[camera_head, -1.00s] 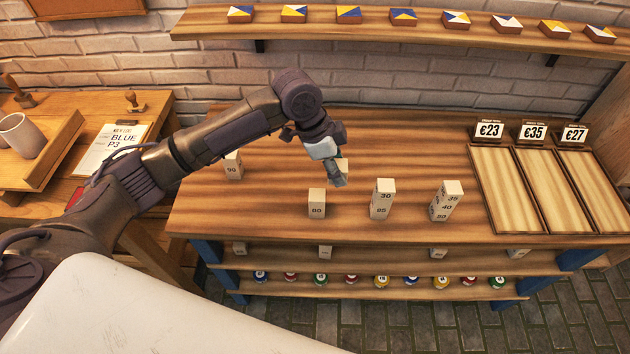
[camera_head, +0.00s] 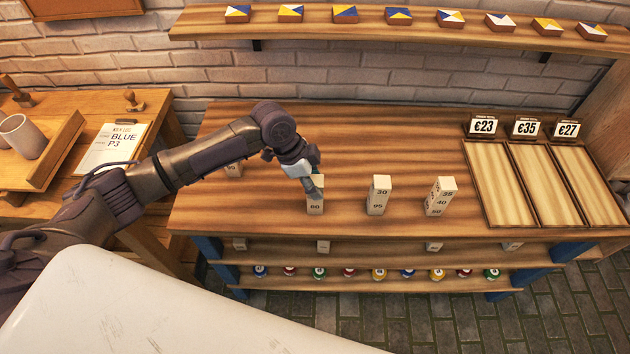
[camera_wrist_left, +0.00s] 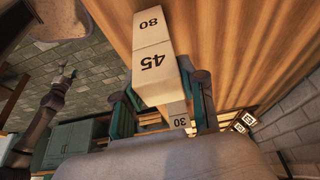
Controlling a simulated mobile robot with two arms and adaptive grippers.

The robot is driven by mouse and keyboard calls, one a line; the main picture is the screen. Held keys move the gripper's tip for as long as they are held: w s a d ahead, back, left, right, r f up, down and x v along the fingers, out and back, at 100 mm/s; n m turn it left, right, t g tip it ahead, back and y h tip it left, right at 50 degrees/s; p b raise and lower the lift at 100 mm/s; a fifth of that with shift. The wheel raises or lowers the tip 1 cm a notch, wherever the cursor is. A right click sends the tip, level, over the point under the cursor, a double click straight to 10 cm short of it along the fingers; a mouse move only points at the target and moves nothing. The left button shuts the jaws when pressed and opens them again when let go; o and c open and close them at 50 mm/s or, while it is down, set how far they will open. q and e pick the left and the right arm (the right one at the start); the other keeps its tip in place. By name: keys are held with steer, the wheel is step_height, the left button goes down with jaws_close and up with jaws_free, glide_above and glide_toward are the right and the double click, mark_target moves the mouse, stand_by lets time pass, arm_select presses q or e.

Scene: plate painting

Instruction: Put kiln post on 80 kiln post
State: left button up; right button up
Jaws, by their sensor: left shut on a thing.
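My left gripper (camera_head: 314,187) is shut on a pale kiln post marked 45 (camera_wrist_left: 153,65). It holds this post upright over the post marked 80 (camera_head: 315,208) on the wooden table. In the wrist view the 45 post lines up end to end with the 80 post (camera_wrist_left: 148,24), and I see no clear gap. The fingers still clasp the sides of the 45 post. In the head view the fingers partly cover the upper post (camera_head: 318,180).
Wooden trays (camera_head: 490,185) with price signs lie at the right.

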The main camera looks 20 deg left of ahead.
arm_select(q)
steer(key=o, duration=1.2)
steer(key=shift+r, duration=0.1)
steer(key=b+v, duration=0.1)
steer(key=v, duration=1.1)
steer(key=shift+s, duration=0.1)
